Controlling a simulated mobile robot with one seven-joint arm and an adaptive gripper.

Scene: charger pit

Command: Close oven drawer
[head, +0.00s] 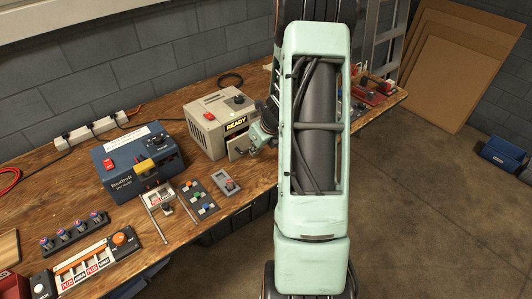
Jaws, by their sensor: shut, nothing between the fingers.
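The beige box (217,112) with a black READY label, a red switch and a dark knob stands on the wooden bench, left of my arm. It looks like the oven. A small pale panel with a dark handle (238,148) shows low on its front; it may be the drawer, and I cannot tell how far out it stands. My gripper (258,138) is at the box's right front edge, close to this panel. It is shut and empty. My arm hides part of the gripper and the area to its right. I cannot tell whether the fingers touch the box.
A blue device (125,166) with a yellow part stands left of the box. Small switch panels (200,200) lie before it. A slider panel (95,262) and power strip (95,128) are further left. Red gear (374,88) sits behind my arm.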

